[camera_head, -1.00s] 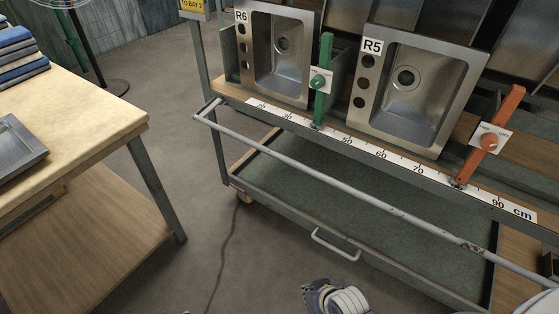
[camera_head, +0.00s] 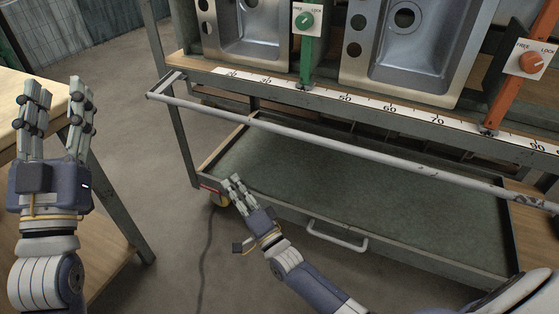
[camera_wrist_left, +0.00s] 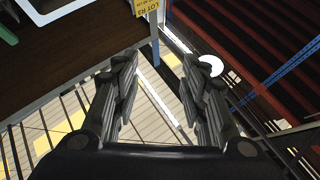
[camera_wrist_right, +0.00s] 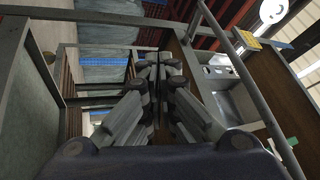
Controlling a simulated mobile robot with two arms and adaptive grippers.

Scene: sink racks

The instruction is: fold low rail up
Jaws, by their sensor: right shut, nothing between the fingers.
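The low rail (camera_head: 300,135) is a long grey bar, worn near its right end, running along the front of the rack cart below the ruler edge. It also shows in the right wrist view (camera_wrist_right: 240,70) as a diagonal bar right of the fingers. My right gripper (camera_head: 230,182) is shut and empty. In the head view it appears below the rail, over the left front corner of the lower tray; its exact depth is unclear. My left gripper (camera_head: 60,92) is open and empty, left of the cart and over the wooden table's edge; its spread fingers show in the left wrist view (camera_wrist_left: 160,85).
A green lever (camera_head: 309,50) and an orange lever (camera_head: 515,85) stand at the ruler edge (camera_head: 400,112). Sinks stand behind them. The lower tray (camera_head: 330,180) looks empty and has a front handle (camera_head: 337,237). Open floor lies between table and cart.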

